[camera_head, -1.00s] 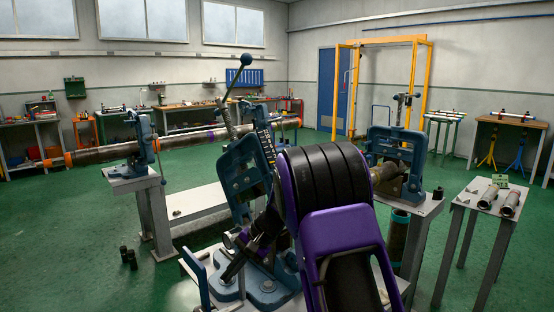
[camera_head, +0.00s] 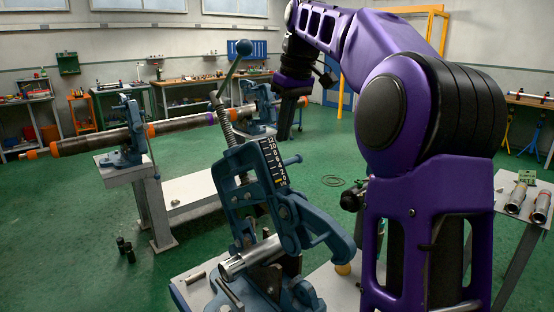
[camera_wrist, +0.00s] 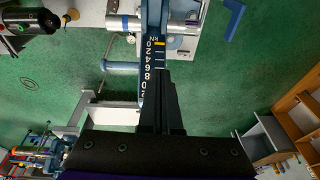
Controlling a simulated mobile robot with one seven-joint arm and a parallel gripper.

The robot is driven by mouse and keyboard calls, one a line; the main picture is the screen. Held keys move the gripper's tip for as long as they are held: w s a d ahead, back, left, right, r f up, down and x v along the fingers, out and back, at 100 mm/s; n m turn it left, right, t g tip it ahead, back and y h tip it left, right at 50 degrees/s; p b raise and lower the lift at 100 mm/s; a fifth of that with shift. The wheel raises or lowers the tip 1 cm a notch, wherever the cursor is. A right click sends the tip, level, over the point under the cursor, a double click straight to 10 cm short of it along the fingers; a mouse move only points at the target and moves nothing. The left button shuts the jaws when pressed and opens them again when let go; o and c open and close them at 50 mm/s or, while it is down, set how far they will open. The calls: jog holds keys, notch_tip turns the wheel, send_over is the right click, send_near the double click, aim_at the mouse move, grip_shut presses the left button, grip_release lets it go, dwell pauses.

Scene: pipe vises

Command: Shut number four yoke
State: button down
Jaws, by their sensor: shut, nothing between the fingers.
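A curved blue hook arm (camera_head: 325,232) reaches out on the right. No vise number is readable. My gripper (camera_head: 284,136) is shut and empty, pointing down above and right of the yoke's top. In the wrist view my gripper's fingers (camera_wrist: 161,78) overlap the yoke's scale side (camera_wrist: 153,30); whether they touch cannot be told.
Behind left, another vise (camera_head: 125,135) on a stand holds a long pipe (camera_head: 95,143) with orange bands. A small table (camera_head: 522,200) with short pipes stands at the right.

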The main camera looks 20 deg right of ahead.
jog(key=d+r, duration=0.1)
jog(key=r, duration=0.1)
jog(key=b, duration=0.3)
send_over(284, 189)
jog(key=x, duration=0.6)
jog(key=s+d+x, duration=0.1)
jog(key=x, duration=0.2)
jog(key=shift+a+f, duration=0.1)
jog(key=shift+f, duration=0.3)
jog(key=f, duration=0.1)
jog(key=s+f, duration=0.1)
jog(key=f+b, duration=0.1)
jog(key=shift+s+d, duration=0.2)
jog(key=shift+d, duration=0.1)
jog(key=shift+s+f, duration=0.2)
jog(key=shift+f, duration=0.15)
jog(key=shift+s+d+f, duration=0.1)
jog(key=shift+d+f, duration=0.05)
jog(key=shift+f, duration=0.05)
